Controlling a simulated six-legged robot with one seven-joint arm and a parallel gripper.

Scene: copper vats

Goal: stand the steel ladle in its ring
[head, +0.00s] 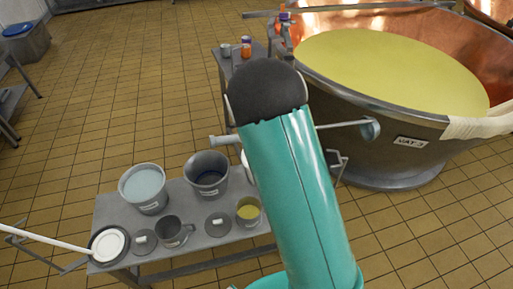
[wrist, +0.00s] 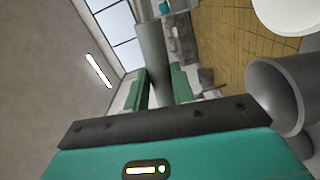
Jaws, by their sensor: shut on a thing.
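My gripper (wrist: 159,88) shows in the wrist view with its green fingers closed on both sides of a thick grey cylinder, the grip of the steel ladle (wrist: 151,50). In the head view my teal arm hides the gripper and the middle of the ladle. The ladle's thin shaft shows right of my arm and ends in a small bowl (head: 370,128) in front of the vat. The grip end shows left of my arm. The ladle lies about level, above the small table's far edge. I cannot make out its ring for certain; a bent metal bracket (head: 339,163) shows beside the vat.
The copper vat (head: 395,150) of yellow liquid fills the right. A bench (head: 226,65) with jars stands behind.

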